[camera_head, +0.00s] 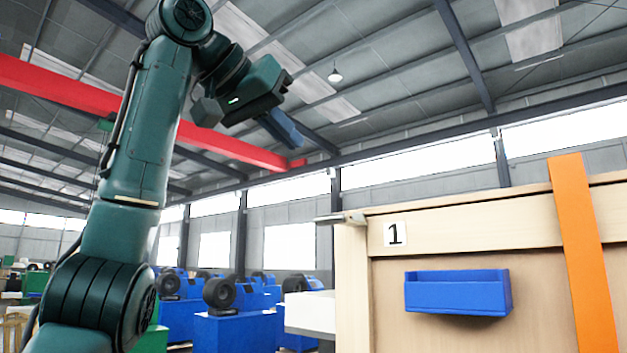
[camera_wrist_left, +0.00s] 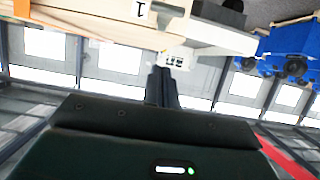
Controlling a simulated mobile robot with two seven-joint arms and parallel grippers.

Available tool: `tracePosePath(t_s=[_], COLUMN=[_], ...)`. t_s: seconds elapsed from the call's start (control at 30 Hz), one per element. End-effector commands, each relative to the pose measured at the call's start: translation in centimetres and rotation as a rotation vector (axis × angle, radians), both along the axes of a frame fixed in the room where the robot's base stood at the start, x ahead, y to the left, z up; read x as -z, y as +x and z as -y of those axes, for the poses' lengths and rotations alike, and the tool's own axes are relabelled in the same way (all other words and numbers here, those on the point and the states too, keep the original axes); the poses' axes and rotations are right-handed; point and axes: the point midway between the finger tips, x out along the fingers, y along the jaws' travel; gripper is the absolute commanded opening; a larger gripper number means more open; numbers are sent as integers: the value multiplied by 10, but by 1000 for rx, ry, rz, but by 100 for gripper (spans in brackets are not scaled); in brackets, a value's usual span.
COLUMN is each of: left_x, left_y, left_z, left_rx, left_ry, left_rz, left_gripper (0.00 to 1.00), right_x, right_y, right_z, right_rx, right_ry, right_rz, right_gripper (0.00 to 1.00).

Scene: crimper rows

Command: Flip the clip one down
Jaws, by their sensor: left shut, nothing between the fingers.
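The number label "1" (camera_head: 395,233) is on the upper left of a wooden panel (camera_head: 470,228). Beside it, at the panel's top left corner, is a small grey clip (camera_head: 342,218), lying roughly level with its end sticking out left past the edge. In the left wrist view, which is upside down, the label (camera_wrist_left: 140,8) and the grey clip (camera_wrist_left: 170,9) show at the top edge, partly cut off. My left gripper (camera_head: 290,134) is raised above and left of the clip, apart from it. Its fingers (camera_wrist_left: 161,72) are together and empty. My right gripper is not in view.
A blue bin (camera_head: 458,293) is fixed to the panel below the label. An orange strip (camera_head: 583,260) runs down the panel's right side. A white block (camera_head: 311,312) stands left of the panel, and blue machines (camera_head: 233,325) stand behind. Air around the gripper looks free.

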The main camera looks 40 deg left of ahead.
Motion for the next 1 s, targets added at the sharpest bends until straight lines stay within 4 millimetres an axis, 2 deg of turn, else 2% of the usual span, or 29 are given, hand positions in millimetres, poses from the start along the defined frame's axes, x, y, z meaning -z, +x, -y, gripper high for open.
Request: tracePosePath(t_s=[0.17,0.53,0.7,1.0], left_x=[10,41,62,78], left_y=[22,93,86,84], left_z=[1,6,6,7], left_rx=[-3,-1,-1,0], left_ry=[1,1,2,0], left_rz=[-5,-3,-1,0], left_gripper=[0,0,0,0], right_x=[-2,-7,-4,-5], right_y=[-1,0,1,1], right_z=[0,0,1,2], right_rx=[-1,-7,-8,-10], right_ry=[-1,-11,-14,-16], right_rz=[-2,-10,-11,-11], right_gripper=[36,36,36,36])
